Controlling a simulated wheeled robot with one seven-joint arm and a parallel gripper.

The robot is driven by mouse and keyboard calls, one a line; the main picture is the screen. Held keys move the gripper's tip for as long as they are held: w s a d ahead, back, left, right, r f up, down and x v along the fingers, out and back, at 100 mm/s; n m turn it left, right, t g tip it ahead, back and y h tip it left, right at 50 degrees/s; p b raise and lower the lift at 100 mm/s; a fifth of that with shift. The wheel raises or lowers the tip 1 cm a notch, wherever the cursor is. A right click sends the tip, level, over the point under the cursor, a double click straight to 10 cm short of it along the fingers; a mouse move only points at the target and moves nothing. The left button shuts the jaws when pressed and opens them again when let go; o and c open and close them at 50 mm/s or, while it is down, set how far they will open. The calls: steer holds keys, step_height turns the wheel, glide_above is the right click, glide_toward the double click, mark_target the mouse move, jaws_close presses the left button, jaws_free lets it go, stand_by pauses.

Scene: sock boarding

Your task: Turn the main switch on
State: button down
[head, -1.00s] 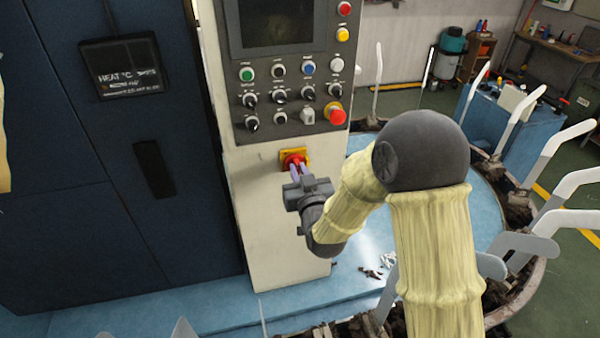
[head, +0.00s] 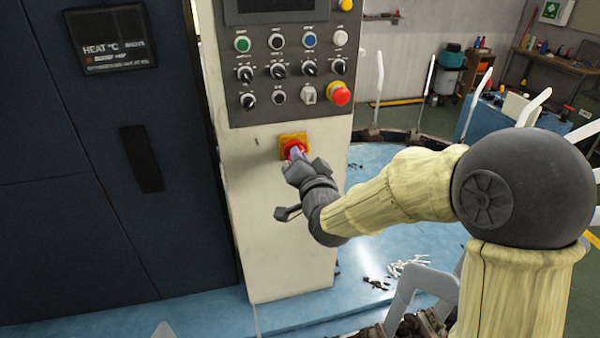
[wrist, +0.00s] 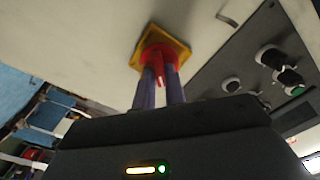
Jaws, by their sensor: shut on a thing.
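The main switch (head: 291,145) is a red rotary handle on a yellow square plate, low on the cream control column below the button panel. It also shows in the wrist view (wrist: 158,58), where the plate looks tilted. My gripper (head: 297,155) is at the switch, with its purple fingers on either side of the red handle. In the wrist view the fingers (wrist: 159,86) flank the handle and are shut on it. The fingers partly hide the handle, so its exact angle is hard to read.
The button panel (head: 260,85) with knobs and a red emergency button (head: 340,96) is just above the switch. A dark blue cabinet (head: 60,200) stands left. A ring of white boards (head: 535,107) is at the right. White pieces (head: 405,267) lie on the blue platform.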

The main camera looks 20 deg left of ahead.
steer(key=shift+f+m+b, duration=0.15)
steer(key=shift+m+b, duration=2)
steer(key=shift+m, duration=0.2)
steer(key=shift+f+m+b, duration=0.15)
steer(key=shift+m+b, duration=2)
steer(key=shift+m, duration=0.2)
steer(key=c, duration=1.5)
jaws_free()
steer(key=shift+o, duration=0.2)
steer(key=shift+r, duration=0.1)
steer(key=shift+d, duration=0.1)
